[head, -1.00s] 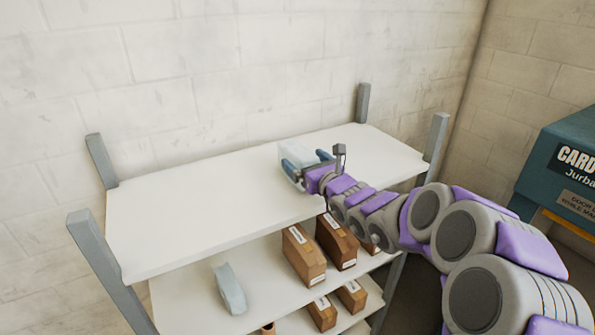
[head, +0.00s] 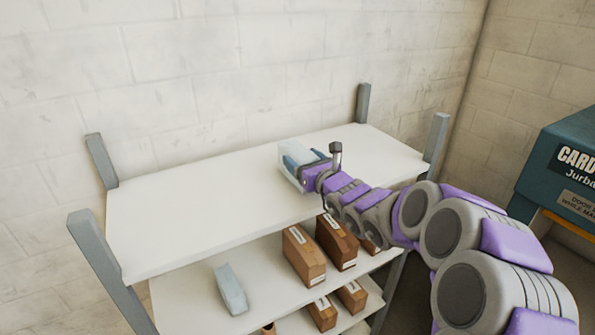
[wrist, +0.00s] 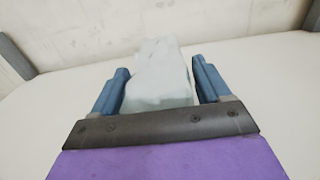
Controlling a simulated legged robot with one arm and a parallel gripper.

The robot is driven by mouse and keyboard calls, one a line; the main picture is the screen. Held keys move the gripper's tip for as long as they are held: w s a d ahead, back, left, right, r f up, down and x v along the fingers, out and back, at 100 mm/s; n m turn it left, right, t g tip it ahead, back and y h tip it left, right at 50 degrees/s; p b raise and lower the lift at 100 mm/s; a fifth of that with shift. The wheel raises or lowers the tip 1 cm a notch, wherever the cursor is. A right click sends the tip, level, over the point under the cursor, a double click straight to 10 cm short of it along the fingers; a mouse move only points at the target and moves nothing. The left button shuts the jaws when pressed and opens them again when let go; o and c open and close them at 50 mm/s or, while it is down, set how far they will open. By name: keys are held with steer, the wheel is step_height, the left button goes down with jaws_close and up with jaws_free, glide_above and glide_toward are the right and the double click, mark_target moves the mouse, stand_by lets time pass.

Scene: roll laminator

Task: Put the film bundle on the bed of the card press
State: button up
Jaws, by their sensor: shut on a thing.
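A pale, translucent bluish block, which looks like the film bundle (head: 291,152), is on the top shelf of the rack, toward its back. In the wrist view the bundle (wrist: 158,75) stands between the two blue fingers of my gripper (wrist: 162,88). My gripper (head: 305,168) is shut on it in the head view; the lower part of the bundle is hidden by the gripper. The card press (head: 562,165) is a teal machine at the right edge, with lettering starting "CARD". Its bed is not in view.
The shelf rack (head: 190,220) has grey corner posts, and its top is otherwise bare. Lower shelves hold several brown boxes (head: 304,255) and another pale block (head: 231,289). A block wall stands behind the rack.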

steer(key=c, duration=0.3)
